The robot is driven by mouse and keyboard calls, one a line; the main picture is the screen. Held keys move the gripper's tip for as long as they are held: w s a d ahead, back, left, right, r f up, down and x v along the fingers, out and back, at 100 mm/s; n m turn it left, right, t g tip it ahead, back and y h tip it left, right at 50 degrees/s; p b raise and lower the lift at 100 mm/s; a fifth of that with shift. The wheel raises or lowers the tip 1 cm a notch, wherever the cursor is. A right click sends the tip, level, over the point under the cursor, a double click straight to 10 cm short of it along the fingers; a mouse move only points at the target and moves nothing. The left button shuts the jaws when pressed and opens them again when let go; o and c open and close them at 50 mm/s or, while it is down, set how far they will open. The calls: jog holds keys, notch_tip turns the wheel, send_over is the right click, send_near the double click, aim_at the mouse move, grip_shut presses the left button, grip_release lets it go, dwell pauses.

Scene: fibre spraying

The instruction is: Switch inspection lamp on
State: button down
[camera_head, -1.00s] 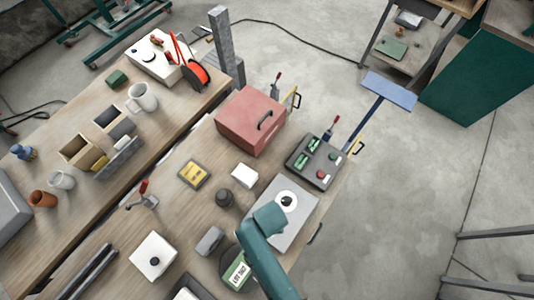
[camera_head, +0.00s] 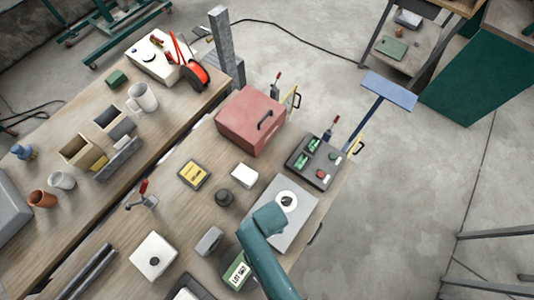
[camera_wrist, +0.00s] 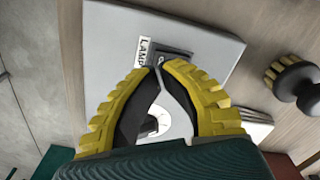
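The lamp panel is a light grey plate (camera_head: 303,213) with a white round dial (camera_head: 287,200), on the right part of the near bench. In the wrist view the plate (camera_wrist: 110,50) fills the middle. It bears a label reading LAMP (camera_wrist: 144,52) beside a dark switch (camera_wrist: 174,56). The dial (camera_wrist: 152,123) shows between my fingers. My gripper (camera_wrist: 157,69) has yellow and black fingers whose tips come together just at the switch's lower edge. I see nothing held. Whether the tips touch the switch is unclear. In the head view my teal arm hides the gripper and part of the plate.
A control box (camera_head: 316,162) with green and red parts stands behind the plate. A red case (camera_head: 250,121), white block (camera_head: 244,176) and dark round knob (camera_head: 224,198) lie nearby. A black knob (camera_wrist: 298,84) stands right of the plate in the wrist view.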

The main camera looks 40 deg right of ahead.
jog(key=shift+f+b, duration=1.1)
jog(key=shift+f, duration=0.75)
dwell(0.6)
notch_tip(320, 180, up, 7)
jog(key=p, duration=0.8)
jog(key=shift+r, duration=0.15)
